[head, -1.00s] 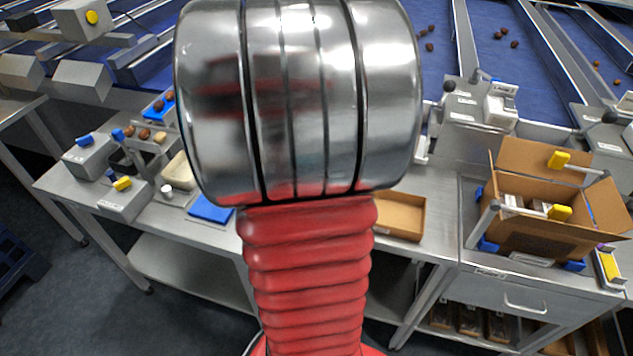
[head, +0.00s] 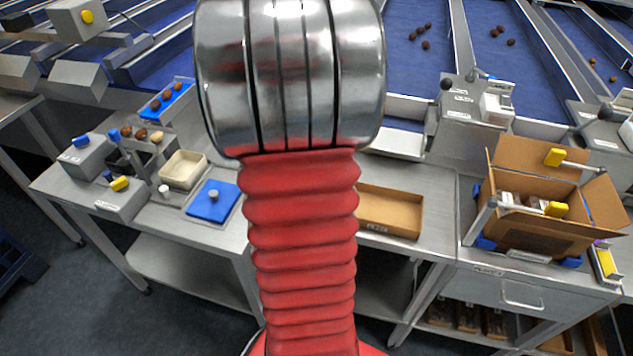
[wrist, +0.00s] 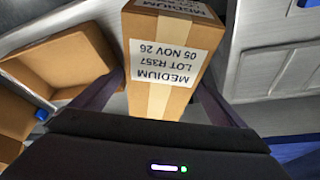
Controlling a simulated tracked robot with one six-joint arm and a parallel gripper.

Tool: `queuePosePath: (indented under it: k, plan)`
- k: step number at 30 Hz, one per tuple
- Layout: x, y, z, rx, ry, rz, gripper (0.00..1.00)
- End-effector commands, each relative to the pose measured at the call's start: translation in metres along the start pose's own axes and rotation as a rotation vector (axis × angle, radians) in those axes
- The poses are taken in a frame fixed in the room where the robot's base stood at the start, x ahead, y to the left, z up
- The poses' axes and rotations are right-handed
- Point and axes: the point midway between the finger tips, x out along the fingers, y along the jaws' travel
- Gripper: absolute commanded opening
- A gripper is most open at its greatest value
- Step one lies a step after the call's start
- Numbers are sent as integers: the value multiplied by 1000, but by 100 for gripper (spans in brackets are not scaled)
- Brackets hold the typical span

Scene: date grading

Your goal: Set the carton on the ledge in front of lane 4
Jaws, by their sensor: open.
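A sealed brown carton (wrist: 160,55) with tape and a white label reading "MEDIUM LOT R357 05 NOV 26" fills the middle of the wrist view. My gripper (wrist: 157,88) is open, with one dark finger on each side of the carton; whether either finger touches it I cannot tell. A pale ledge (head: 397,141) shows right of my arm in the head view, below a blue lane (head: 420,70). I cannot read lane numbers. My arm hides the gripper and the carton in the head view.
A shallow cardboard tray (head: 390,212) lies on the steel bench, right of my arm. An open flapped box (head: 535,215) stands at the right. At the left are a blue pad (head: 213,208), a cream tray (head: 183,169) and grey blocks. Metal dividers separate the lanes.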

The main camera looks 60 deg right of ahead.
Motion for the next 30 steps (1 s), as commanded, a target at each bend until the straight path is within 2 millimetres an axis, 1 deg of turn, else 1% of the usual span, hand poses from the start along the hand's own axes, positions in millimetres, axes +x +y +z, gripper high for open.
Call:
queuePosePath:
  k: [8,30]
  plan:
    - [0,0,0,0,0,0,93]
    - [0,0,0,0,0,0,41]
